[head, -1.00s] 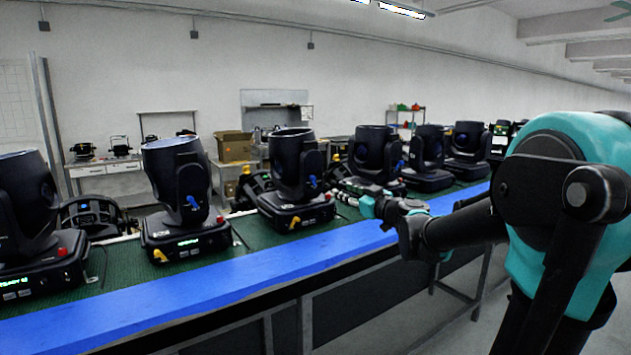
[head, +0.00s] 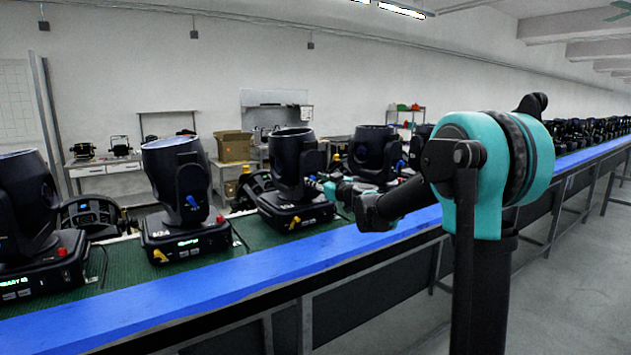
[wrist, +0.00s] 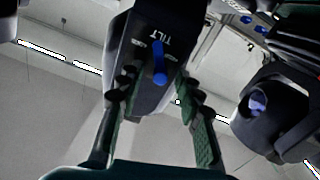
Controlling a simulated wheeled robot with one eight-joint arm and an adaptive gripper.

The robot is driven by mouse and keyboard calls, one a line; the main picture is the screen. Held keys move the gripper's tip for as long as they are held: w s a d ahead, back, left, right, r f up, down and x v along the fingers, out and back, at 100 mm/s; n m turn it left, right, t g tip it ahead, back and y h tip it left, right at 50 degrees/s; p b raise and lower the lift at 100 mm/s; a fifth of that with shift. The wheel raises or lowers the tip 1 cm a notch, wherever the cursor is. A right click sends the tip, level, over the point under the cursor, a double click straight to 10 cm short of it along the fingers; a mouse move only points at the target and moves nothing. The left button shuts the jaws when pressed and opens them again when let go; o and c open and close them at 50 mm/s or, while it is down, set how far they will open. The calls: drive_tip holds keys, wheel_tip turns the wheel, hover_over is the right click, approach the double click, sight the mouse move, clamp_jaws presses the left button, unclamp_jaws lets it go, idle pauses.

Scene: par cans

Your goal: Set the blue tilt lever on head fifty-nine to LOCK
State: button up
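A black moving head (head: 293,165) stands on the green belt, with my gripper (head: 318,184) at the right side of its upper body. The wrist view shows the head's dark side panel (wrist: 128,55), marked TILT, with the blue tilt lever (wrist: 159,63) on it. The lever runs from just under the word TILT down the picture, between two small labels too small to read. My gripper (wrist: 156,88) is open, its fingers on either side of the lever, with visible gaps. In the head view my gripper mostly covers the lever. I cannot read this head's number.
Similar heads stand close by: one to the left (head: 176,180) with a blue lever, one to the right (head: 375,150). A blue rail (head: 230,270) runs along the belt's front. A neighbouring head (wrist: 262,108) shows at right in the wrist view.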

drive_tip(key=shift+w+a, duration=0.2)
drive_tip(key=shift+w, duration=0.05)
drive_tip(key=shift+c, duration=0.5)
clamp_jaws()
drive_tip(key=m, duration=0.3)
drive_tip(key=shift+w+d+r+m, duration=0.25)
drive_tip(key=shift+w+d+m, duration=0.05)
drive_tip(key=shift+d+m, duration=0.1)
drive_tip(key=m, duration=0.2)
drive_tip(key=shift+w+d+m, duration=0.2)
drive_tip(key=shift+d+m, duration=0.1)
drive_tip(key=shift+d, duration=0.05)
drive_tip(key=m, duration=0.3)
drive_tip(key=w+d+m, duration=0.1)
drive_tip(key=m, duration=0.1)
drive_tip(key=shift+f+m, duration=0.15)
drive_tip(key=shift+m, duration=0.15)
